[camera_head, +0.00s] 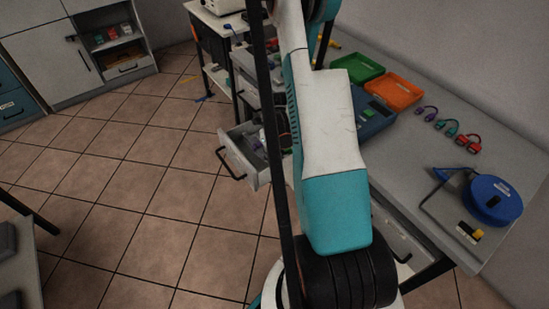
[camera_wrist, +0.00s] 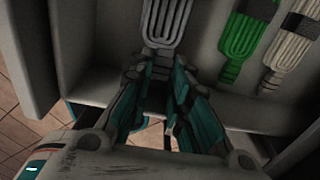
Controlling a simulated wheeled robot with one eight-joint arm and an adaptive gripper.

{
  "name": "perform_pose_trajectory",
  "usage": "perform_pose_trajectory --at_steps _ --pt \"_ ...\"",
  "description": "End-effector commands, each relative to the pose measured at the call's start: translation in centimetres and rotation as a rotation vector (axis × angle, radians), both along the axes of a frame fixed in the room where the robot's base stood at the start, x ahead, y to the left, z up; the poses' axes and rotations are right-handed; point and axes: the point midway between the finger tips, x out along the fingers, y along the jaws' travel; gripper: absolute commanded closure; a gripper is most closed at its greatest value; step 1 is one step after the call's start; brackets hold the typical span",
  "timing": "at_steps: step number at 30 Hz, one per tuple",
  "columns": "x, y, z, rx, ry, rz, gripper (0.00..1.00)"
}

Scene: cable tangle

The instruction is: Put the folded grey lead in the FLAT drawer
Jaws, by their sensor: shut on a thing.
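In the wrist view, the folded grey lead (camera_wrist: 167,22) is a looped bundle at the top centre, its near end between my fingertips. My gripper (camera_wrist: 160,68) has teal and grey fingers and is shut on that end. The lead is over or in an open, pale drawer (camera_wrist: 265,114); whether it touches the floor, I cannot tell. In the head view, an open drawer (camera_head: 238,162) shows left of my arm, with dark items inside. No FLAT label can be read. My gripper is hidden in the head view.
A folded green lead (camera_wrist: 246,40) and a cream lead with a dark band (camera_wrist: 292,42) lie right of the grey one. On the bench are green (camera_head: 358,69) and orange (camera_head: 393,90) trays, small coloured leads (camera_head: 445,126) and a blue reel (camera_head: 492,198).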

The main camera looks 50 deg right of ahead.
Motion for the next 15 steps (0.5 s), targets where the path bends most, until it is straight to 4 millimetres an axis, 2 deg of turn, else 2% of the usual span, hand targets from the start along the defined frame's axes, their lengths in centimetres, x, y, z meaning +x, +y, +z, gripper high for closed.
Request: perform_pose_trajectory --at_steps 10,11,12,13,15 --pt "-0.03 0.04 0.04 0.0 0.001 0.0 1.0" --pt "-0.03 0.04 0.04 0.0 0.001 0.0 0.76" --pt "-0.03 0.04 0.04 0.0 0.001 0.0 0.67" --pt "-0.03 0.04 0.04 0.0 0.001 0.0 0.6" --pt "-0.03 0.04 0.04 0.0 0.001 0.0 0.59"
